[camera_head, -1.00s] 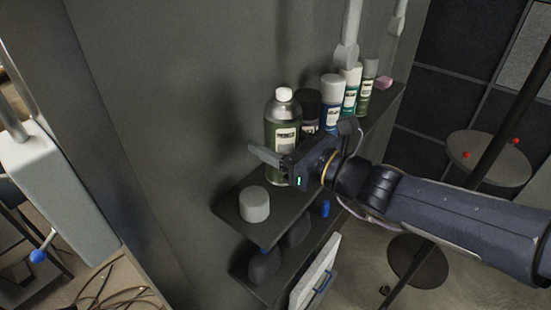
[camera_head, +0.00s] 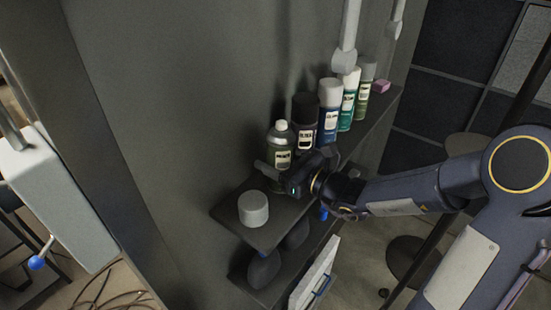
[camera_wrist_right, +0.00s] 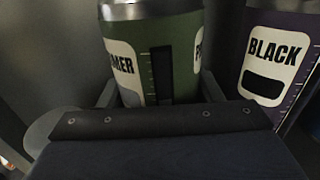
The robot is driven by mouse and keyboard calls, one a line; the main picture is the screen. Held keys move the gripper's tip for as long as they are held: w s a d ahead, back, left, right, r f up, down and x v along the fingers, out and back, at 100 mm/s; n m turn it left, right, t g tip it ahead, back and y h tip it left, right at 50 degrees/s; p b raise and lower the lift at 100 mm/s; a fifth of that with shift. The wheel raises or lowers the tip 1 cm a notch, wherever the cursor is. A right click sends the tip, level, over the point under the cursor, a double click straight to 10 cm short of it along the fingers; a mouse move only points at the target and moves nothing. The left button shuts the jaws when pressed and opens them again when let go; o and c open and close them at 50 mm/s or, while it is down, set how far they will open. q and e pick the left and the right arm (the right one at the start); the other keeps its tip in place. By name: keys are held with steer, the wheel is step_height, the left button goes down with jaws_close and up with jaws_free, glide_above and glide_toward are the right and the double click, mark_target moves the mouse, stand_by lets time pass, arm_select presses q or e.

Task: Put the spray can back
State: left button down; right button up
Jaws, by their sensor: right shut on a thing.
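The green spray can (camera_head: 281,150) with a grey cap stands upright at the near end of the row on the dark shelf (camera_head: 238,228). Whether its base touches the shelf is hidden behind my gripper. My right gripper (camera_head: 279,174) is shut on its lower body. In the right wrist view the green can (camera_wrist_right: 150,50), with part of a label ending in "MER", sits between the two fingers (camera_wrist_right: 158,92). A black-labelled dark can (camera_wrist_right: 277,60) stands just to its right, with a narrow gap. My left gripper is not in view.
Beyond the green can stand a dark can (camera_head: 304,118), a blue can (camera_head: 329,112) and several others, with a pink block (camera_head: 382,87). The grey wall (camera_head: 190,120) rises behind.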

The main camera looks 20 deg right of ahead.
steer(key=shift+f, duration=0.1)
steer(key=o, duration=1.1)
